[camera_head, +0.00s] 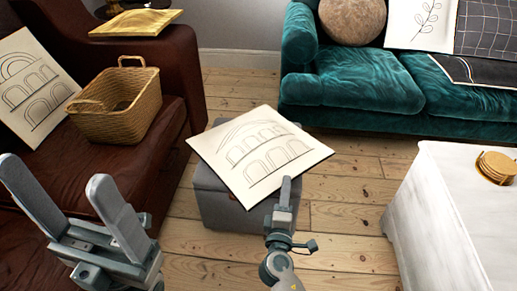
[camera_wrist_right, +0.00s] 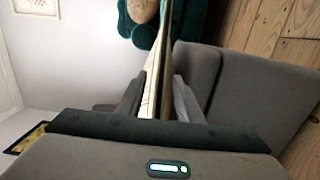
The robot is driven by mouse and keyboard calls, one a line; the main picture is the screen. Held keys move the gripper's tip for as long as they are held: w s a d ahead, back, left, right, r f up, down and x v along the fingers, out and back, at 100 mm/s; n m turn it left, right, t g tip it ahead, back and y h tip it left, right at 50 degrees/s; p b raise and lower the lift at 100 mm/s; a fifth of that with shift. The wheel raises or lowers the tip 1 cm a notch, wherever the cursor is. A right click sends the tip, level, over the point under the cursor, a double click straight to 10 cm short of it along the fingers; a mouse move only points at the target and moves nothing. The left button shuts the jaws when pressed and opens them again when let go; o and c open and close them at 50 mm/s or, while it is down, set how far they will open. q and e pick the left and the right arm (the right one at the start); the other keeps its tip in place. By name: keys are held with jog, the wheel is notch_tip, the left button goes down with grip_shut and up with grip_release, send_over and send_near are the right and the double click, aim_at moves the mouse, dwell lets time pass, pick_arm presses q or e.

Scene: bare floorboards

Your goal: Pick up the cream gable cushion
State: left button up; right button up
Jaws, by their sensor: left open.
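The cream gable cushion (camera_head: 262,155), with arches drawn in dark lines, is above the grey ottoman, its corners reaching past the ottoman's edges. In the right wrist view the cushion (camera_wrist_right: 158,82) shows edge-on between the fingers. My right gripper (camera_head: 286,185) is at the cushion's near edge, shut on it, one finger on each face. The fingers also show in the right wrist view (camera_wrist_right: 160,95). I cannot tell whether the cushion still touches the ottoman. My left gripper (camera_head: 72,205) is open and empty at the lower left, apart from the cushion.
The grey ottoman (camera_head: 232,208) stands on floorboards. A teal sofa (camera_head: 350,85) is behind, a white table (camera_head: 440,215) at right.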

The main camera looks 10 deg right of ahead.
aim_at(287, 165)
jog(key=shift+w+d, duration=0.1)
jog(key=shift+w, duration=0.1)
jog(key=shift+b+x, duration=0.65)
jog(key=shift+x, duration=1.95)
jog(key=shift+w+f, duration=0.1)
grip_shut()
